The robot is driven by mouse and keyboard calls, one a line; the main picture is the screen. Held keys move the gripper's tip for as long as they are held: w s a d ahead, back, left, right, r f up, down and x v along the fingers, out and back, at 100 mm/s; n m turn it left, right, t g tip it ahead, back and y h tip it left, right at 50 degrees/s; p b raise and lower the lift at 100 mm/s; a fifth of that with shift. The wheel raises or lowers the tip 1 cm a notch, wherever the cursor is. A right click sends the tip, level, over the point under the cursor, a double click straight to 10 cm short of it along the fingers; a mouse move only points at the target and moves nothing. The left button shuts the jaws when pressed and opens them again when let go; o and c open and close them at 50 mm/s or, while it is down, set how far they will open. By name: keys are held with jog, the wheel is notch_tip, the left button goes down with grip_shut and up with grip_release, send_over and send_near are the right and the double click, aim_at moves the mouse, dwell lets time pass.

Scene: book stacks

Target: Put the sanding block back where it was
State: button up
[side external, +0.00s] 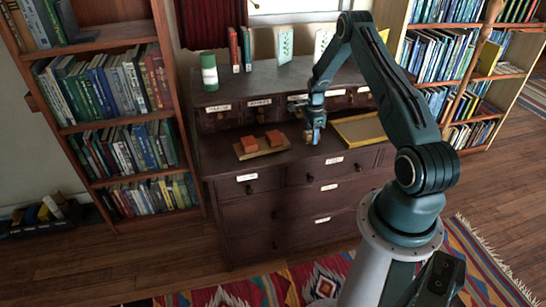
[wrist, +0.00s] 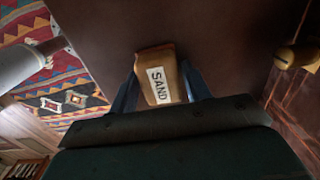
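The sanding block (wrist: 160,75) is a tan-brown block with a white label reading "SAND". In the wrist view it sits between the two blue fingers of my gripper (wrist: 160,92), with a finger against each side. In the side view my gripper (side external: 315,133) points down over the front middle of the dark dresser top (side external: 225,160). The block is small there and mostly hidden by the fingers. I cannot tell from this view whether it touches the dresser top.
A board (side external: 262,150) with two orange-red blocks (side external: 273,138) lies left of my gripper. A shallow yellowish tray (side external: 360,130) lies close on the right. Small labelled drawers (side external: 258,112) stand behind, with a green-and-white canister (side external: 209,72) above.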

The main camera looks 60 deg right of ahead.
jog(key=shift+o, duration=1.1)
notch_tip(320, 180, up, 12)
jog(key=shift+r, duration=0.15)
dwell(0.4)
